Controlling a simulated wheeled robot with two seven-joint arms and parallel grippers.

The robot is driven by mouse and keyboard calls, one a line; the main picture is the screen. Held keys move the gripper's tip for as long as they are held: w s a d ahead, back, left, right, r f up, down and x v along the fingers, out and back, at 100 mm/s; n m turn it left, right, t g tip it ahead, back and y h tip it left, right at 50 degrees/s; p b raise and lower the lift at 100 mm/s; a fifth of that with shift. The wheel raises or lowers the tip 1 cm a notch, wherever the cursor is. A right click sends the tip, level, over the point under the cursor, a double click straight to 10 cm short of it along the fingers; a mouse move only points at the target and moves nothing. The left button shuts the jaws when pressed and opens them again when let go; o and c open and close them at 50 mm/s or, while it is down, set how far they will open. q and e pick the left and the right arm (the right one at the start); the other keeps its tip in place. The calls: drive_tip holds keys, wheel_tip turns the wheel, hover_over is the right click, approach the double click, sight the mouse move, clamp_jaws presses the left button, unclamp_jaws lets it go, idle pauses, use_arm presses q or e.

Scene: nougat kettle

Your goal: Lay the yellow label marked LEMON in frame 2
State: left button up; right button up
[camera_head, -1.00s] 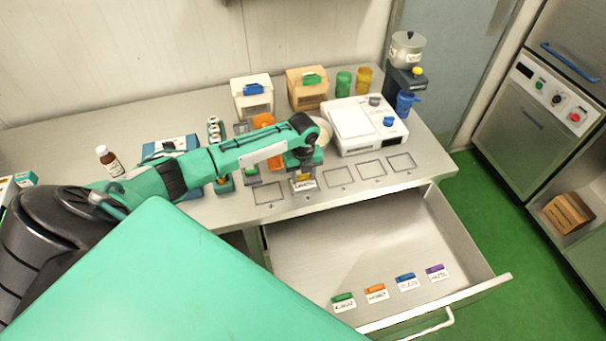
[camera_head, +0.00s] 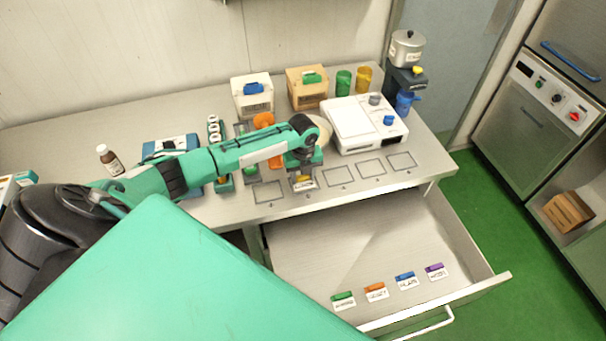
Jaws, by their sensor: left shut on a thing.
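My left gripper (camera_head: 303,178) is shut on the yellow label (camera_head: 305,185), a white tag with a yellow top. Its lettering is too small to read surely. The gripper points down over the second outlined frame from the left, frame 2 (camera_head: 295,191), and hides most of its outline. The label is at or just above the worktop inside that outline; I cannot tell whether it touches. My right gripper is not in view.
Empty outlined frames lie left (camera_head: 268,192) and right (camera_head: 339,176) of the gripper. Below, an open drawer (camera_head: 370,240) holds several labels: green (camera_head: 343,300), orange (camera_head: 376,291), blue (camera_head: 406,280), purple (camera_head: 436,271). A white scale (camera_head: 350,125) stands behind the frames.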

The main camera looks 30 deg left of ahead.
use_arm(q)
drive_tip(key=o, duration=1.6)
drive_tip(key=shift+r, duration=0.1)
drive_tip(key=shift+r+p, duration=2.3)
drive_tip(key=shift+r, duration=0.15)
drive_tip(key=shift+r+p, duration=0.6)
drive_tip(key=shift+r, duration=0.35)
